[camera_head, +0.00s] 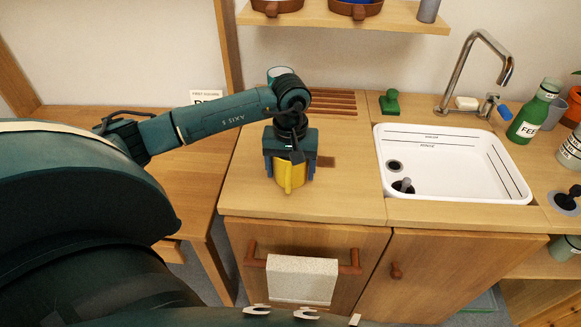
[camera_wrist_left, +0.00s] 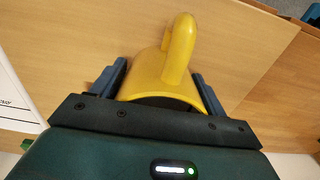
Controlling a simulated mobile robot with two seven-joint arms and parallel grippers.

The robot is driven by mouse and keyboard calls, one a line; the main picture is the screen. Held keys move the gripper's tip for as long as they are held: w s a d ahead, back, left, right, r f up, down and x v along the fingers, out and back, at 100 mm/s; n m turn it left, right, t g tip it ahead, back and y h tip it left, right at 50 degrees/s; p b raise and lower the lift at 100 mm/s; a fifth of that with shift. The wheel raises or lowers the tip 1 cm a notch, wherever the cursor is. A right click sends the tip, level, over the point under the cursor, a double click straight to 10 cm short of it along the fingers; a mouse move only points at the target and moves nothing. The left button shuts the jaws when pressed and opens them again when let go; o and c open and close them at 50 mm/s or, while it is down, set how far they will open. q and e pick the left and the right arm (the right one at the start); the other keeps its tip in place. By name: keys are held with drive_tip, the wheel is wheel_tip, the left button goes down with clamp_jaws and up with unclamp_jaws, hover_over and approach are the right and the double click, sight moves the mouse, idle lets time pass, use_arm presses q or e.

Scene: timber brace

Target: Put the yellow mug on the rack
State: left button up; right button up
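The yellow mug (camera_head: 290,177) is at the front of the wooden counter, left of the sink, its handle towards the front. My left gripper (camera_head: 290,170) points down over it, with one finger on each side. In the left wrist view the mug (camera_wrist_left: 163,75) lies between the two blue fingers (camera_wrist_left: 160,85), very close to both; whether they press on it is unclear. Whether its base touches the counter is hidden. A slatted wooden rack (camera_head: 332,103) lies at the back of the counter, partly behind my left arm. My right gripper is out of view.
The white sink (camera_head: 452,185) with a tall tap (camera_head: 470,60) is to the right. A green stamp-like object (camera_head: 390,103) stands right of the rack. A light cup (camera_head: 281,73) shows behind my wrist. A shelf (camera_head: 345,18) overhangs the back. A towel (camera_head: 302,279) hangs at the front.

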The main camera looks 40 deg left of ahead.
use_arm(q)
drive_tip(key=o, duration=0.3)
drive_tip(key=shift+o, duration=0.2)
